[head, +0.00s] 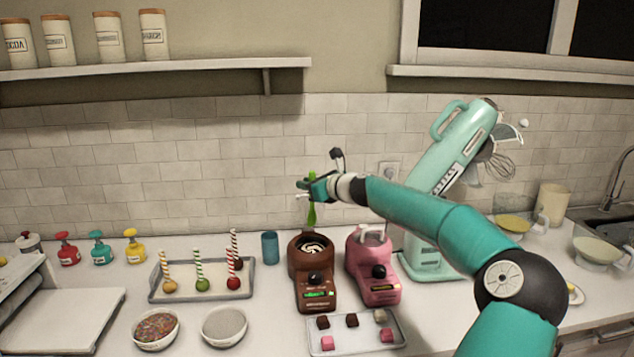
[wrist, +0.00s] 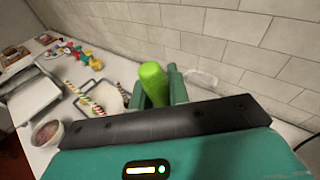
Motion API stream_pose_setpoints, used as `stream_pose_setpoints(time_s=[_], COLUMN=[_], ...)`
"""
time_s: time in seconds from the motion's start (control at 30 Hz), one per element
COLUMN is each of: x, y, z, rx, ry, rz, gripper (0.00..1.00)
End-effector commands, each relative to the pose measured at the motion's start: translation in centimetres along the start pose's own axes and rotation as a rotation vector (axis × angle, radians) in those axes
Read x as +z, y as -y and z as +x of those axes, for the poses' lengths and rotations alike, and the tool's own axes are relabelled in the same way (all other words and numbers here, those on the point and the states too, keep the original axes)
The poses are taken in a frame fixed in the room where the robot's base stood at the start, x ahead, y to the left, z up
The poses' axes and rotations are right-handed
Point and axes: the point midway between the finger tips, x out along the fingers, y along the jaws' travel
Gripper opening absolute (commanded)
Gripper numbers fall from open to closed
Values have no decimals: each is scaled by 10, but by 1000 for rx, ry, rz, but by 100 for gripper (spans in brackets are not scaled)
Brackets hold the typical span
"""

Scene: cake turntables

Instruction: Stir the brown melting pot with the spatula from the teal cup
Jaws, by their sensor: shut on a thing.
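The brown melting pot (head: 298,262) stands on the counter, with a dark filling and pale swirls in its open top. My gripper (head: 308,186) is shut on the green spatula (head: 312,214), high above the counter. The spatula hangs roughly upright, its lower end just above the pot's opening in the picture, apparently clear of it. In the wrist view the green spatula (wrist: 153,80) shows between the fingers of my gripper (wrist: 160,92); its lower part is hidden. The teal cup (head: 270,247) stands upright left of the brown pot, with nothing sticking out of it.
A pink melting pot (head: 372,268) stands close right of the brown one, with a mint stand mixer (head: 432,262) behind it. A tray of cake pops (head: 160,296) is at left. A sweets tray (head: 398,341) and two bowls (head: 154,344) (head: 224,343) are in front.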

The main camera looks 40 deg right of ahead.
Motion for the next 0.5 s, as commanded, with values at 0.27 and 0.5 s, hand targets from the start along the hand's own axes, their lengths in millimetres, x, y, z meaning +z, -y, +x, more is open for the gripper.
stream_pose_setpoints(time_s=[0.27,0.5], x=[-13,-36], y=[-7,-9], z=[8,12], rx=[12,11], ry=[0,1], rz=[1,2], gripper=[0,0])
